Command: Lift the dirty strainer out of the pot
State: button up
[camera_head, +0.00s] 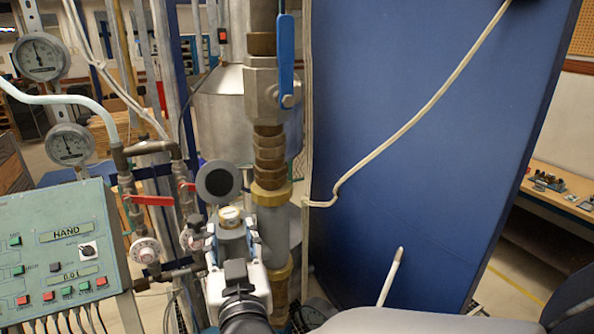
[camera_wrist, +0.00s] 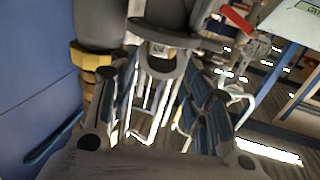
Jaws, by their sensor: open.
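My gripper (camera_wrist: 163,72) is open, with one blue-grey finger on each side of the wrist view. A grey loop (camera_wrist: 163,72) shows between its fingertips, below a dark flat rim (camera_wrist: 178,36). I cannot tell whether the loop belongs to the strainer. In the head view my gripper (camera_head: 231,238) is beside the grey branch body (camera_head: 274,238) on the vertical pipe, probably the pot. A pale, brass-coloured round top (camera_head: 230,214) shows at its fingertips, possibly the strainer. A dark grey disc (camera_head: 218,182) stands just above. The strainer's mesh and the pot's inside are hidden.
The pipe carries brass nuts (camera_head: 271,193) and a blue-handled valve (camera_head: 286,55) above. A red lever (camera_head: 151,200), gauges (camera_head: 69,145) and a green control box (camera_head: 62,252) crowd the left. A blue panel (camera_head: 430,150) with a white cable stands right.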

aim_at(230, 219)
jog(key=p+x, duration=0.1)
jog(key=x, duration=0.6)
jog(key=shift+f, duration=0.2)
jog(key=shift+s, duration=0.1)
jog(key=shift+d, duration=0.1)
jog(key=shift+c, duration=0.5)
jog(key=c, duration=0.8)
jog(key=shift+o, duration=0.2)
